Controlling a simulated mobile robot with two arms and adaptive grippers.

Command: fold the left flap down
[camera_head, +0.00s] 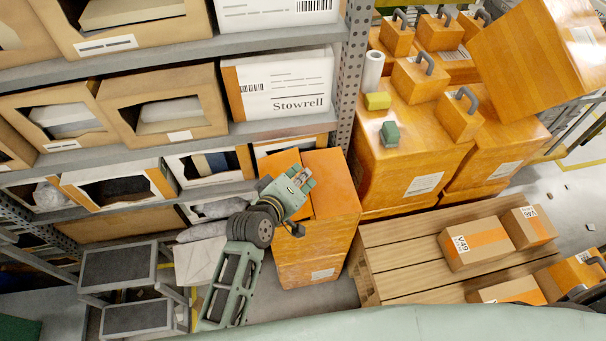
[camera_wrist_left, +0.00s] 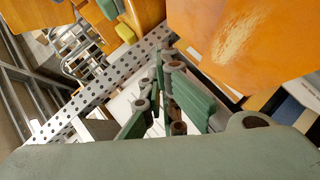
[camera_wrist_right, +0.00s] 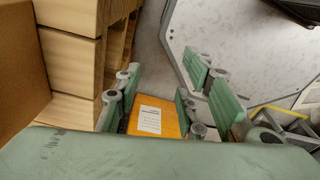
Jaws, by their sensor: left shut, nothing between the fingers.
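An orange carton (camera_head: 308,253) stands on the floor at the foot of the racks. Its left flap (camera_head: 283,164) is the orange panel beside my left gripper; its exact tilt is hard to tell. My left gripper (camera_head: 304,178) is shut and empty over the carton's top, covering part of it. In the left wrist view its fingertips (camera_wrist_left: 160,52) are together, and a scuffed orange panel (camera_wrist_left: 245,38) fills the upper right. My right gripper (camera_wrist_right: 160,88) is open, away from this carton, with an orange box (camera_wrist_right: 155,118) with a white label beyond its fingers.
A perforated rack post (camera_head: 350,82) rises just behind the carton. A wooden pallet (camera_head: 396,240) with taped boxes (camera_head: 478,244) lies to the right. Large orange boxes (camera_head: 408,152) stand behind it. A step stool (camera_head: 118,268) stands left of my left arm.

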